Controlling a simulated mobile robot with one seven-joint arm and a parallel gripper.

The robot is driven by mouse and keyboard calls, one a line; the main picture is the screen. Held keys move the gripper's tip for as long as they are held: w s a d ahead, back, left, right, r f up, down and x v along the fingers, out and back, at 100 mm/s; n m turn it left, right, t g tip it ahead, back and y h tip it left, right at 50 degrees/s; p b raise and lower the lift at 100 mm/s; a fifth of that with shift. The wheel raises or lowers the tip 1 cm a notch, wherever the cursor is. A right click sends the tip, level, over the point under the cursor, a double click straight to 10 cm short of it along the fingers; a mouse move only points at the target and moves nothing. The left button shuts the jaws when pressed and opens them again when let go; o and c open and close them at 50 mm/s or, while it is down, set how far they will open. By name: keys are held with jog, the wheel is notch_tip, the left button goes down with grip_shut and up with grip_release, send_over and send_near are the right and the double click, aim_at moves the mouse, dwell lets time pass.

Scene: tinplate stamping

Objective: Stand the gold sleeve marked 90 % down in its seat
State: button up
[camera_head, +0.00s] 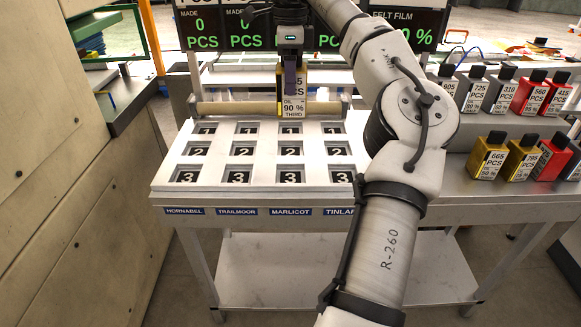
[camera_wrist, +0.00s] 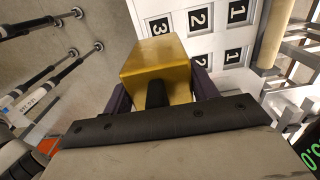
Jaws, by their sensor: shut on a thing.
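The gold sleeve (camera_head: 293,104) is upright in my gripper (camera_head: 290,72), its label reading 90 % and THIRD. It hangs over the back of the white seat board (camera_head: 160,177), in line with the Marlicot column. In the wrist view the gold sleeve (camera_wrist: 157,62) sits between the two dark fingers of my gripper (camera_wrist: 158,92), which are shut on it. The board (camera_wrist: 182,15) shows behind it with squares numbered 1, 2 and 3. Seats in the Marlicot column look empty. The sleeve's lower end seems above the board; the exact gap cannot be told.
A pale roller (camera_head: 225,108) runs along the board's back edge. Several black, red and gold bottle-like sleeves stand at the right, including a gold one marked 665 (camera_head: 487,156). Display screens (camera_head: 410,30) stand behind. My arm hides the board's right side.

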aim_at(290, 107)
jog(key=shift+f, duration=0.3)
notch_tip(290, 107, down, 19)
jog(key=shift+f+p, duration=0.1)
jog(key=shift+p, duration=0.65)
jog(key=o, duration=1.6)
jog(key=shift+s, duration=0.1)
jog(key=shift+c, duration=0.2)
notch_tip(290, 107, up, 12)
jog(key=shift+r+b, duration=0.1)
jog(key=shift+b, duration=0.95)
